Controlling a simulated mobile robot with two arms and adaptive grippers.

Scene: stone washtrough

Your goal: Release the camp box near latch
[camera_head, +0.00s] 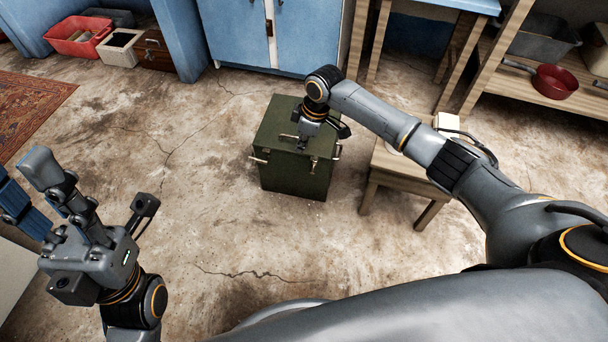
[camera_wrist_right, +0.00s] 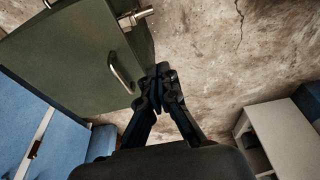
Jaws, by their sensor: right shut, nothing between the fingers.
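The dark green camp box (camera_head: 290,178) stands closed on the floor at centre. Pale metal fittings show at its upper edges: one at the left (camera_head: 258,159), one on the front (camera_head: 313,165) and one at the right (camera_head: 338,151). I cannot tell which is the near latch. My right gripper (camera_head: 303,143) is shut and empty, pointing down over the lid. The right wrist view shows its fingertips (camera_wrist_right: 162,86) beside the box's edge, close to a metal handle (camera_wrist_right: 121,73); a latch-like fitting (camera_wrist_right: 136,18) lies farther off. My left gripper (camera_head: 25,175) is open and empty, far left of the box.
A wooden stool (camera_head: 395,175) stands right of the box, under my right arm. A blue cabinet (camera_head: 240,35) is behind it. A shelf with a red pan (camera_head: 555,82) is at the back right. The floor left of the box is clear.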

